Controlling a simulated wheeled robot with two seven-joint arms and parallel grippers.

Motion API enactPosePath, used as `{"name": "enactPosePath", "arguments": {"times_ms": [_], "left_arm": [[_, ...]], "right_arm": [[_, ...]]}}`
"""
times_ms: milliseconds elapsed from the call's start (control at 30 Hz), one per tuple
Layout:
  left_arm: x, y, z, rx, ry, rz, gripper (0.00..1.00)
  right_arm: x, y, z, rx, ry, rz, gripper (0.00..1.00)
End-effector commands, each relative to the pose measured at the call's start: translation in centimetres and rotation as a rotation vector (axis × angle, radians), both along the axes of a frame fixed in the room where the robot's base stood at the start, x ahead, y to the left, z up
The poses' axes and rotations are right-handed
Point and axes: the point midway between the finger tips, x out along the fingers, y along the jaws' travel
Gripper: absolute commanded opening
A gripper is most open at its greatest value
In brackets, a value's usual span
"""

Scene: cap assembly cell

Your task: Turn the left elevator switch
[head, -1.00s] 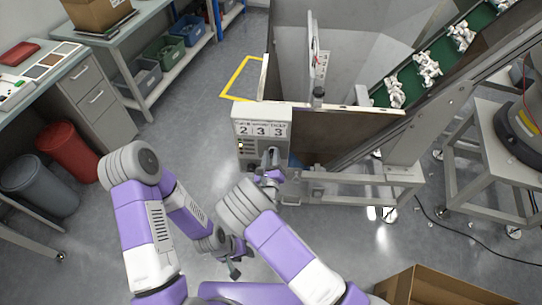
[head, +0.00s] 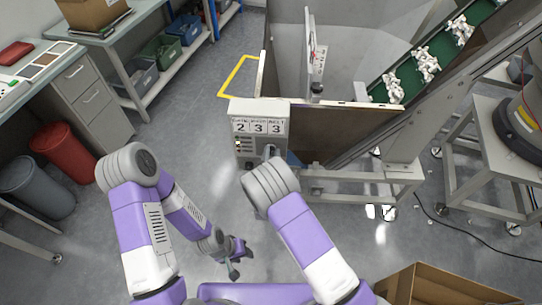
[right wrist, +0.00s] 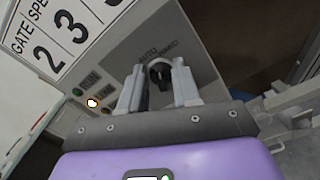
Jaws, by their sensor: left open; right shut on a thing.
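The control box (head: 243,108) of the hopper shows a panel reading 2 3 3 in the head view. The switch (right wrist: 160,71) is a dark round knob on this panel, below a faint AUTO label in the right wrist view. My right gripper (right wrist: 158,84) is shut on the switch, one grey finger on each side of it. In the head view my right wrist hides most of that gripper and the knob. My left gripper (head: 234,260) is open and empty, low over the floor, away from the box.
A green conveyor (head: 410,82) with several white parts rises to the right of the hopper (head: 345,128). A cardboard box (head: 445,288) stands at the lower right. Bins and a workbench (head: 92,62) are at the left. The floor between is clear.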

Motion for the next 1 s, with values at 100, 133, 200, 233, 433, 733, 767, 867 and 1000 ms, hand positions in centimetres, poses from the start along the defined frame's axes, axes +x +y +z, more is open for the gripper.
{"name": "enactPosePath", "arguments": {"times_ms": [100, 133, 200, 233, 433, 733, 767, 867, 1000], "left_arm": [[0.0, 0.0, -0.9, 0.000, 0.000, 0.000, 0.43], [0.0, 0.0, -1.0, 0.000, 0.000, 0.000, 0.43], [0.0, 0.0, -1.3, 0.000, 0.000, 0.000, 0.43], [0.0, 0.0, -1.5, 0.000, 0.000, 0.000, 0.43], [0.0, 0.0, -2.1, 0.000, 0.000, 0.000, 0.43], [0.0, 0.0, -2.4, 0.000, 0.000, 0.000, 0.43], [0.0, 0.0, -2.4, 0.000, 0.000, 0.000, 0.43], [0.0, 0.0, -2.4, 0.000, 0.000, 0.000, 0.43], [0.0, 0.0, -2.4, 0.000, 0.000, 0.000, 0.43]], "right_arm": [[0.0, -0.1, -0.3, 0.095, -0.004, -0.001, 0.01], [0.0, -0.1, -0.3, 0.116, -0.005, -0.001, 0.01], [-0.1, -0.2, -0.4, 0.163, -0.009, -0.001, 0.01], [-0.1, -0.2, -0.3, 0.181, -0.010, -0.001, 0.01], [-0.1, -0.2, -0.3, 0.274, -0.017, 0.000, 0.01], [-0.1, -0.2, -0.3, 0.331, -0.019, 0.000, 0.01], [-0.1, -0.2, -0.3, 0.331, -0.019, 0.000, 0.01], [-0.1, -0.2, -0.3, 0.333, -0.019, 0.000, 0.01], [-0.1, -0.2, -0.3, 0.333, -0.019, 0.000, 0.01]]}}
